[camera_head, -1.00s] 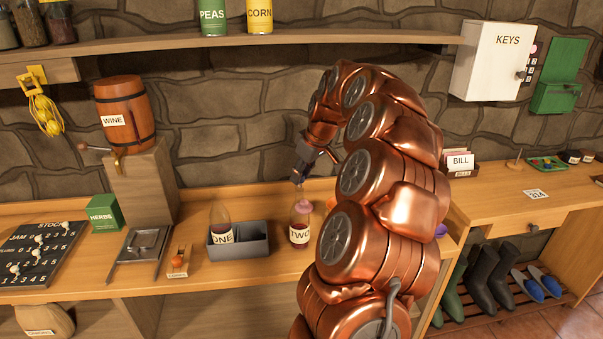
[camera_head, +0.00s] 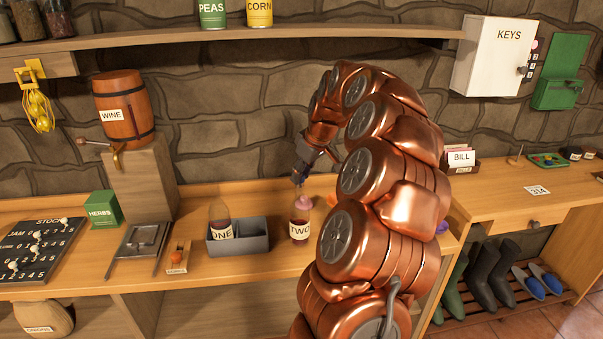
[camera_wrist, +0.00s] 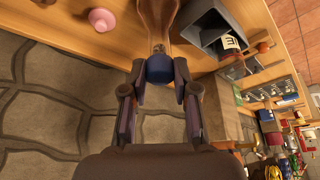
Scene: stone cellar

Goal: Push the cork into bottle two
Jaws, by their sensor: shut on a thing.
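Bottle two (camera_head: 300,229), clear with dark liquid low inside and a white TWO label, stands upright on the bench just right of the grey tray. My gripper (camera_head: 298,180) points down over its mouth. In the wrist view my gripper (camera_wrist: 158,76) is shut on a dark blue cap-like piece (camera_wrist: 159,69). A small brown cork-coloured part (camera_wrist: 158,48) shows between that piece and the bottle neck (camera_wrist: 158,22); it looks lined up with the mouth. I cannot tell how deep it sits.
Bottle one (camera_head: 220,224) stands in the left compartment of the grey tray (camera_head: 257,243); the right compartment looks empty. A pink knob-shaped thing (camera_wrist: 101,19) is on the bench beside bottle two.

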